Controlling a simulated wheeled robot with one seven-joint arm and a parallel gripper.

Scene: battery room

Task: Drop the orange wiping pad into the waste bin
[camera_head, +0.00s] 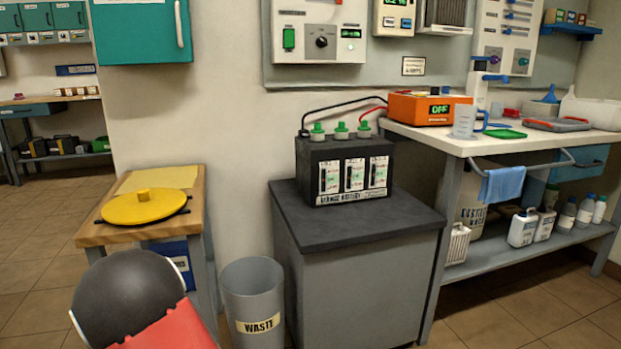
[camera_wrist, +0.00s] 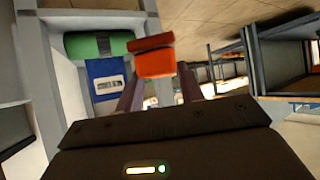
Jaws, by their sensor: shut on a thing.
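The grey waste bin (camera_head: 253,285), labelled "WASTE", stands on the floor in the head view, between the wooden-topped table and the grey battery cabinet. Its mouth is open and faces up. In the wrist view my gripper (camera_wrist: 158,76) is shut on the orange wiping pad (camera_wrist: 155,60), which sits at the fingertips. The pad is not visible in the head view. My gripper's fingers do not show there either; only part of my arm shows at the bottom left. The bin cannot be made out in the wrist view.
The wooden-topped table (camera_head: 197,215) holds a yellow round lid (camera_head: 144,207) left of the bin. The grey cabinet (camera_head: 355,285) with a black battery (camera_head: 343,166) stands close on the right. In the wrist view, a green roll (camera_wrist: 98,44) and blue container (camera_wrist: 105,72) are beyond the gripper.

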